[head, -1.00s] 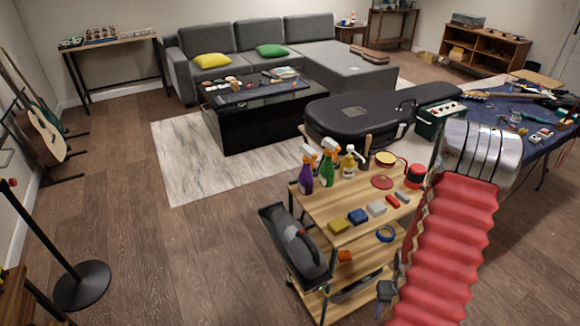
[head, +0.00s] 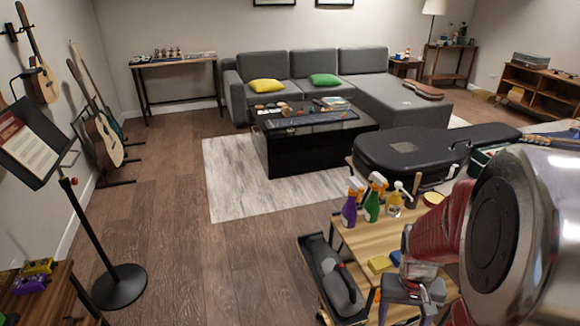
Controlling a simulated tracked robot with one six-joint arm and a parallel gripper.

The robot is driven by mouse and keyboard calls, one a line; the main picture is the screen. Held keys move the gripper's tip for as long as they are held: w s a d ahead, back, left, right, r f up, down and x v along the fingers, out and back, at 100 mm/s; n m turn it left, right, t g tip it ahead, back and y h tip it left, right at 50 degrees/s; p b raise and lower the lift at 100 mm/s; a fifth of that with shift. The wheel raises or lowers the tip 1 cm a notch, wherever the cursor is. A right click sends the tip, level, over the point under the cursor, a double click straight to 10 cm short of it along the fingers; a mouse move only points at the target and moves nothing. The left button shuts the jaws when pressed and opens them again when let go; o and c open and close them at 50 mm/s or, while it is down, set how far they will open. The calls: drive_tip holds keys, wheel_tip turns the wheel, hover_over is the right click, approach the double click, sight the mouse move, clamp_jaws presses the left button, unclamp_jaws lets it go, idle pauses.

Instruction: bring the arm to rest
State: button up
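My arm (head: 515,225) fills the right side of the head view, with its large silver joint close to the camera and a red ribbed sleeve behind it. My gripper (head: 407,312) points down in front of the wooden cart (head: 375,236), at the bottom of the view. Its two fingers look spread apart, with nothing seen between them. The arm hides the right part of the cart and much of the workbench beyond.
Spray bottles (head: 371,200) and a yellow block (head: 380,263) are on the cart. A black guitar case (head: 420,150) lies behind it. A music stand (head: 75,200) is at left. The floor (head: 215,270) between is clear.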

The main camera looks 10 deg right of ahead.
drive_tip(key=a+r+n+t, duration=0.5)
drive_tip(key=a+r+t, duration=0.1)
drive_tip(key=a+r, duration=1.3)
wheel_tip(320, 180, up, 2)
drive_tip(key=shift+s+a+r, duration=0.1)
drive_tip(key=shift+s+a, duration=0.05)
drive_tip(key=shift+a, duration=0.15)
